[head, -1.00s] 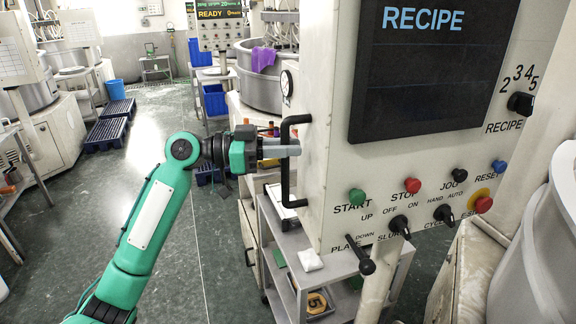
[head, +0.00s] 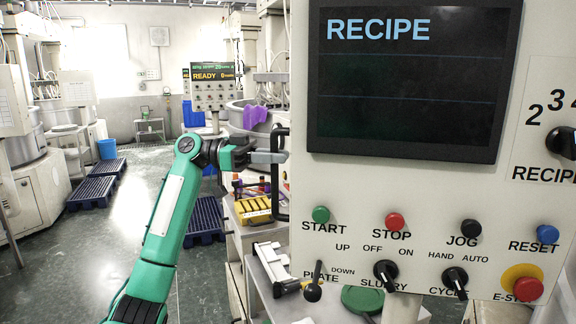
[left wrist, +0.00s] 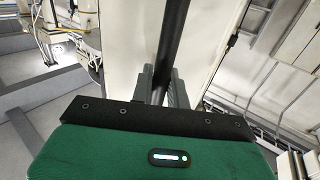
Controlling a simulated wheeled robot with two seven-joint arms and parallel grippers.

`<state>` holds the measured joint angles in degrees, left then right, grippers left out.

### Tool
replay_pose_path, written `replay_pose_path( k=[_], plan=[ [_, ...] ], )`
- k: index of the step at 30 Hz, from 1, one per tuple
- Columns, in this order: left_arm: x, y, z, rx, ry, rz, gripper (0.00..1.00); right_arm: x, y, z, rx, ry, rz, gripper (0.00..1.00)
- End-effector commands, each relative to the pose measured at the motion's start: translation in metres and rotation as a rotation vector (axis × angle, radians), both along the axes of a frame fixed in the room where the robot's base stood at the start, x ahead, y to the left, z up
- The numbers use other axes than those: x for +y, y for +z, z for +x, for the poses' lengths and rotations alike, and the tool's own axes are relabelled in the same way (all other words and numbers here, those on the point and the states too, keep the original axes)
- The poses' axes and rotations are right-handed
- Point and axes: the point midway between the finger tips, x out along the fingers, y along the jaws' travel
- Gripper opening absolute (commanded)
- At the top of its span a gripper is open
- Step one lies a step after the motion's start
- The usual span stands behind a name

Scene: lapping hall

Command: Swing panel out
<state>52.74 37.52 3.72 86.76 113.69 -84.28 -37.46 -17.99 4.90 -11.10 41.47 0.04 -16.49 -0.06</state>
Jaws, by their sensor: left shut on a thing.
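The control panel (head: 308,180) is a pale upright box with a dark RECIPE screen (head: 410,80), coloured buttons and switches. A black bar handle (head: 279,190) stands on its left edge. My left gripper (head: 277,157) reaches in from the left and is shut on the handle's upright bar. In the left wrist view the dark bar (left wrist: 174,40) runs between the two grey fingers (left wrist: 160,82), in front of the pale panel side. The far finger is partly hidden in the head view. My right gripper is not in view.
A grey cart (head: 262,279) with a yellow rack (head: 254,210) and a white-and-black device (head: 275,266) stands below and behind the panel. Dark pallets (head: 97,184) lie on the floor at left. The green floor between is open.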

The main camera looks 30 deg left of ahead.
Motion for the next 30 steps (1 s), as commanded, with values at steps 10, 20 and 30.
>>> replay_pose_path(
  k=[10,20,30],
  plan=[
    [0.006,0.002,0.002,-0.002,0.016,-0.004,0.00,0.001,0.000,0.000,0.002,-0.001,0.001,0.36],
    [0.005,0.001,0.001,-0.001,0.013,-0.003,0.35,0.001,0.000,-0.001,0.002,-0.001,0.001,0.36],
    [0.019,-0.002,-0.003,0.001,0.013,-0.001,0.35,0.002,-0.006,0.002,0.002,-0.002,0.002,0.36]
  ],
)
